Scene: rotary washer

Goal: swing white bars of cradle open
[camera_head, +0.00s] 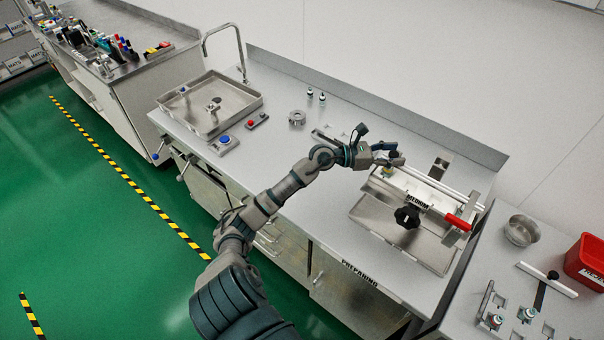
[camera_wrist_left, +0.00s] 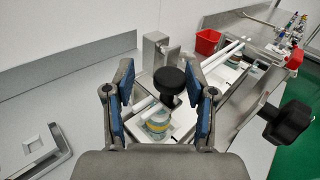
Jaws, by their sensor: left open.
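The cradle (camera_head: 405,196) is a metal frame on the counter with a label reading MEDIUM, a black star knob (camera_head: 407,216) and a red handle (camera_head: 457,222). Its white bars (camera_head: 432,178) run lengthwise; they also show in the left wrist view (camera_wrist_left: 228,54). My left gripper (camera_head: 397,159) is over the cradle's left end, open. In the left wrist view, a round black knob (camera_wrist_left: 168,80) appears between its blue-padded fingers, with a jar with a yellow and teal label (camera_wrist_left: 158,122) below. I cannot tell whether the fingers touch the knob. My right gripper is not in view.
A metal tray with a tap (camera_head: 212,103) and blue and red buttons (camera_head: 225,140) are to the left. A metal bowl (camera_head: 521,230) and a red bin (camera_head: 586,262) are on the right table. A wall stands behind. The counter's front middle is clear.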

